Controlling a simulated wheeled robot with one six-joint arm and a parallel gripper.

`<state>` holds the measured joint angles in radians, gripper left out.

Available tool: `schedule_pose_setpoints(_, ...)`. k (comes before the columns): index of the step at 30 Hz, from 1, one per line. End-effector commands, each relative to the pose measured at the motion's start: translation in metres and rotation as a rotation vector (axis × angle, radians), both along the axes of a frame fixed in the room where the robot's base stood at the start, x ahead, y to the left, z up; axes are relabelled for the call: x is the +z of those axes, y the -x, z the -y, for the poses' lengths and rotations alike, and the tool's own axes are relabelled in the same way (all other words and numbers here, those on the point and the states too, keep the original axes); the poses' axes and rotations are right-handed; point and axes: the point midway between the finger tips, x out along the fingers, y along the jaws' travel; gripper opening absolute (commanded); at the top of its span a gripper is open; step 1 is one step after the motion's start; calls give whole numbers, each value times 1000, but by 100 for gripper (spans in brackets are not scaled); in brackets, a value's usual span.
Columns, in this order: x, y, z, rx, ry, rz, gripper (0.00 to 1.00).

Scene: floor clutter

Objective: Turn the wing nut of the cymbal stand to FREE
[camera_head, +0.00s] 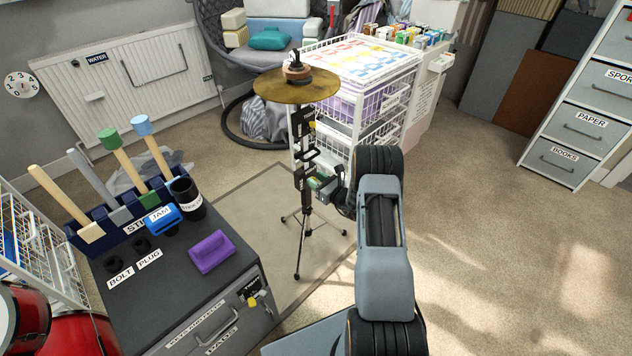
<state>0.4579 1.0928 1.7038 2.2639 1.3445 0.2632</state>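The cymbal stand (301,240) stands upright on three splayed legs on a pale mat, left of my arm. Its brass cymbal (270,90) lies roughly level near the top. A tan disc (297,74) and a small dark tip (294,58) sit above the cymbal. Dark fittings run down the post, with a small green-and-grey block at mid-height. The wing nut and any FREE mark are too small to make out. My gripper (331,190) is beside the post at about that block, well below the cymbal. My arm partly hides it, and its finger opening and any contact are unclear.
A dark cabinet (192,282) with a purple block (211,252) and a rack of handles stands front left. A white wire drawer unit (383,110) is close behind the stand. Grey labelled drawers (575,130) stand far right. The carpet (490,230) between is clear.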

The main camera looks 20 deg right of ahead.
Motion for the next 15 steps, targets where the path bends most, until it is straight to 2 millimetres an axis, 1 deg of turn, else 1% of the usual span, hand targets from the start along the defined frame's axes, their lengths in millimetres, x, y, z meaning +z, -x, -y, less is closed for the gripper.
schedule_pose_setpoints(4,0,-5,-2,-1,0,1,38)
schedule_pose_setpoints(12,0,-6,-2,-1,0,1,38)
schedule_pose_setpoints(13,0,-6,-2,-1,0,1,37)
schedule_pose_setpoints(15,0,-6,-2,-1,0,1,31)
